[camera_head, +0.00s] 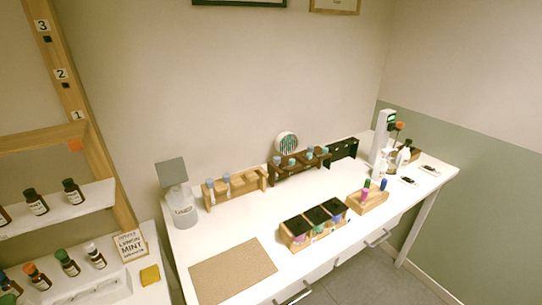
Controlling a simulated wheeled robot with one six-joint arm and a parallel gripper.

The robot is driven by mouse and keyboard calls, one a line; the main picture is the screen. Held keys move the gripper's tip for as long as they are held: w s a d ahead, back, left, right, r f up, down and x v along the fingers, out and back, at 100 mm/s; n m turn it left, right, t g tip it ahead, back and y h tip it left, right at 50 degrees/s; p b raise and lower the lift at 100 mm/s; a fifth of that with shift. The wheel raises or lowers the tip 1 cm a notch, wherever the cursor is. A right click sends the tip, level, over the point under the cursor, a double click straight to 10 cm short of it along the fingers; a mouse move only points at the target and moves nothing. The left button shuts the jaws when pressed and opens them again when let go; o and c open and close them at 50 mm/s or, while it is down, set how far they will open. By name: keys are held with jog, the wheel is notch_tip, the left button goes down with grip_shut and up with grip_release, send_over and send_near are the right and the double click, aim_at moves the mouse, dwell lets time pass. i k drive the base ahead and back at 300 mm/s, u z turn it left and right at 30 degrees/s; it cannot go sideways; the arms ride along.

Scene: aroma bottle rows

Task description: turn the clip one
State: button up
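I cannot single out a clip for certain in this view. Two small dark items on white pieces lie on the right end of the white table, a nearer one (408,181) and a farther one (430,169); they are too small to identify. My gripper is not in view.
The white table (190,262) bears a brown mat (232,271), a glass jar (183,212), a light wooden rack (246,185), a dark brown rack (284,176), a black-lidded box (298,241) and a wooden pen block (368,205). Bottle shelves (60,211) stand left. The table's middle is clear.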

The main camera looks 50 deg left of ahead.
aim_at(291, 161)
jog(key=u, duration=1.05)
jog(key=i, duration=1)
jog(key=u, duration=1.1)
